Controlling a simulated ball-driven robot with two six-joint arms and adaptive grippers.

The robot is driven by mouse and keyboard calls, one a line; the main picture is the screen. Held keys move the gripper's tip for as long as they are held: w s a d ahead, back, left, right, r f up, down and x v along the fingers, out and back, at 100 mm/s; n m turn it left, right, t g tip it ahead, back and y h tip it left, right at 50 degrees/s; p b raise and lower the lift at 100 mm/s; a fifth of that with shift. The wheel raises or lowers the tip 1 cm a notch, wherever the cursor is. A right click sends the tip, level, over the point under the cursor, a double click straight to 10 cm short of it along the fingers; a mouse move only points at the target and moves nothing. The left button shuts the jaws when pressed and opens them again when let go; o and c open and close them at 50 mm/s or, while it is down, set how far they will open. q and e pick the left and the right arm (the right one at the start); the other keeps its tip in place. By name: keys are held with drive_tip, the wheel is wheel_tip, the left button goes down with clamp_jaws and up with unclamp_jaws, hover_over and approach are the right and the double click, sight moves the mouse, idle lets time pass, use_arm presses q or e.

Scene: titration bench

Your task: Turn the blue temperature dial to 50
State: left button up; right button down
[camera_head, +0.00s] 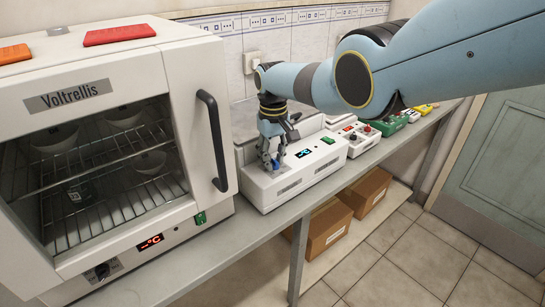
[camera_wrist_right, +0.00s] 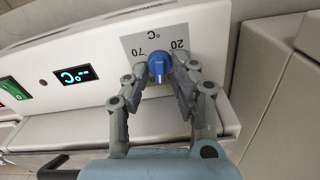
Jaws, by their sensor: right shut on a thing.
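The blue temperature dial (camera_wrist_right: 159,68) sits on the white front panel of a bench device, on a grey scale plate (camera_wrist_right: 130,43) marked 70, 20 and °C. It also shows in the head view (camera_head: 276,165), mostly behind the fingers. My right gripper (camera_wrist_right: 170,74) has its fingers on either side of the dial, closed on it; it also shows in the head view (camera_head: 273,157). The device's display (camera_wrist_right: 75,75) is lit cyan, with °C and a short dash; it also shows in the head view (camera_head: 303,153). My left gripper is not in view.
A large white Voltrellis oven (camera_head: 110,130) with a glass door stands at the left, close to the device. A green switch (camera_wrist_right: 14,89) is beside the display. More devices (camera_head: 352,137) line the bench to the right. Cardboard boxes (camera_head: 325,228) are below the bench.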

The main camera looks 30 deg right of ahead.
drive_tip(key=shift+d+m, duration=0.15)
drive_tip(key=shift+m, duration=1.45)
drive_tip(key=c, duration=1.2)
unclamp_jaws()
drive_tip(key=shift+r, duration=0.1)
wheel_tip(320, 180, up, 12)
drive_tip(key=shift+f, duration=0.1)
